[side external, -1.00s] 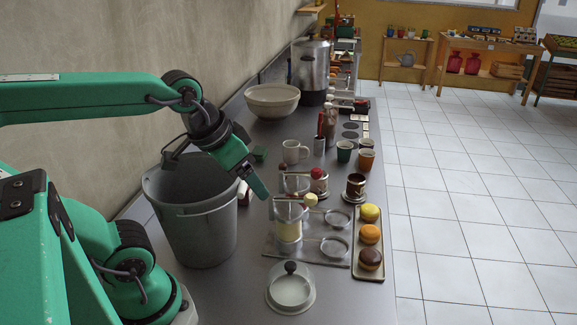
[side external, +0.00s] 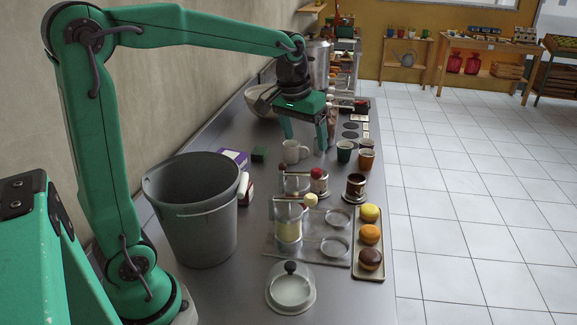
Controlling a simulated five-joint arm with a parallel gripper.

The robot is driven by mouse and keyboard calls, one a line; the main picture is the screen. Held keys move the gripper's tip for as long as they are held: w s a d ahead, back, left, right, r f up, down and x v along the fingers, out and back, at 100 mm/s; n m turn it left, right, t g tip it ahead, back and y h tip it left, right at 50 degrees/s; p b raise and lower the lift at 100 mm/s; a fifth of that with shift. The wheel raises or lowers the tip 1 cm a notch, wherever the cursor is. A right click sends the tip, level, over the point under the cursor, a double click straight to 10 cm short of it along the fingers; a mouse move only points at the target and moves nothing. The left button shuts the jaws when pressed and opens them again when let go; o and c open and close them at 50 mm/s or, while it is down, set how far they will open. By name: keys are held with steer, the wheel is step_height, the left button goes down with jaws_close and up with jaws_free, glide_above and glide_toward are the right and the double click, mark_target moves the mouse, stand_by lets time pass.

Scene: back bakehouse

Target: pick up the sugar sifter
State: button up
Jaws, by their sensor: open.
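I cannot tell for certain which object is the sugar sifter. My gripper (side external: 306,143) is open and points down, with one finger on each side, behind and above the white mug (side external: 292,151). Its right finger covers the place where a slim metal cylinder with a red top stood in the earlier frame. A tall brownish bottle (side external: 332,113) shows just right of that finger, partly hidden. Nearer the camera, a clear cylinder with pale yellow contents (side external: 289,229) stands on a clear plate, with a cream knob (side external: 311,200) beside its top. A red knob (side external: 317,175) shows behind it.
A grey bucket (side external: 205,230) stands at left. Dark cups (side external: 344,151), a brown cup (side external: 355,187) and a tray (side external: 362,273) of round pastries line the counter's right edge. A domed lid (side external: 291,290) lies in front. A bowl (side external: 254,98) and metal pot (side external: 318,65) stand behind.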

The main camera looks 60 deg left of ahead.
steer(key=w+a+f+n+g, duration=0.2)
steer(key=w+a+f, duration=0.35)
steer(key=w, duration=0.35)
steer(key=n, duration=0.2)
glide_above(319, 181)
steer(key=w+a, duration=0.2)
steer(key=shift+g, duration=0.4)
steer(key=f, duration=1)
steer(key=shift+s+d+f, duration=0.15)
steer(key=shift+s+f, duration=0.05)
steer(key=shift+f, duration=0.05)
steer(key=shift+w+a+f, duration=0.2)
steer(key=shift+a+f, duration=0.1)
steer(key=shift+f, duration=0.3)
steer(key=shift+s+f, duration=0.1)
steer(key=shift+f, duration=3.8)
steer(key=c, duration=1.1)
steer(key=shift+r, duration=0.1)
